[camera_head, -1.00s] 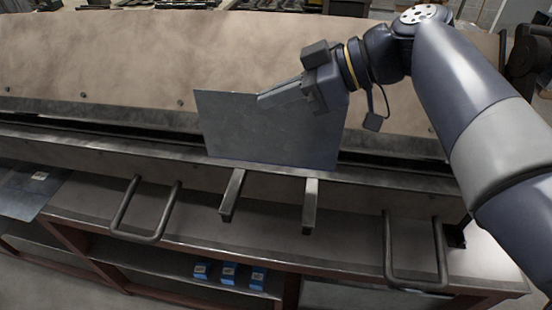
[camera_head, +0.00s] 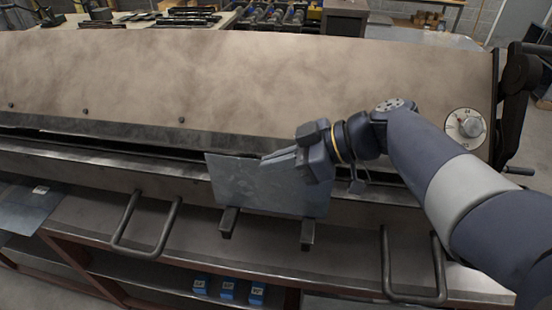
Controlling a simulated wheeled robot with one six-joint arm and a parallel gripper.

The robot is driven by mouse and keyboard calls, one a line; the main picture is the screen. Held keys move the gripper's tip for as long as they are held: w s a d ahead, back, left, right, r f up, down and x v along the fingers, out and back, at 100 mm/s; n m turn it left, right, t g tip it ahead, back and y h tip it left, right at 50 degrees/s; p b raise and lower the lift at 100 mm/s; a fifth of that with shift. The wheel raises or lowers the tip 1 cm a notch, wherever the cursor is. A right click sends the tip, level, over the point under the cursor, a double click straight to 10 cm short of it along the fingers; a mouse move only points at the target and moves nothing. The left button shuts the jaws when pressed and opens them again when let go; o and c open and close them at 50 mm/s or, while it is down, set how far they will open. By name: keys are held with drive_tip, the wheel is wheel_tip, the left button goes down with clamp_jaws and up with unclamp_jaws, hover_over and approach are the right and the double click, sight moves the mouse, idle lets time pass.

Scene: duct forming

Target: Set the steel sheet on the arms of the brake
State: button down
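The steel sheet (camera_head: 258,188) is a flat grey rectangle in the middle of the head view, in front of the brake's jaw slot. My gripper (camera_head: 278,158) is shut on the sheet near its upper edge, coming from the right. The sheet's lower part overlaps the two short support arms of the brake, the left arm (camera_head: 228,224) and the right arm (camera_head: 306,234), whose front ends show below it. I cannot tell whether the sheet touches the arms. The brake (camera_head: 300,80) is a long machine with a broad tan upper face.
A U-shaped handle (camera_head: 142,252) stands out left of the arms, and another handle (camera_head: 414,300) to the right. A dial (camera_head: 465,127) sits at the brake's right end. Small blue blocks (camera_head: 228,290) lie on the lower shelf. Another sheet (camera_head: 28,208) lies at far left.

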drive_tip(key=shift+f+b, duration=0.45)
drive_tip(key=shift+b, duration=0.25)
drive_tip(key=shift+s+f+b, duration=0.15)
drive_tip(key=shift+f+b, duration=0.2)
drive_tip(key=c, duration=1.7)
unclamp_jaws()
drive_tip(key=shift+d, duration=0.1)
drive_tip(key=shift+r, duration=0.1)
drive_tip(key=r+p, duration=0.1)
drive_tip(key=p, duration=0.2)
drive_tip(key=shift+r, duration=0.35)
drive_tip(key=b+v, duration=0.3)
drive_tip(key=v, duration=0.8)
drive_tip(key=shift+d+r, duration=0.1)
drive_tip(key=shift+d, duration=0.25)
drive_tip(key=shift+a, duration=0.1)
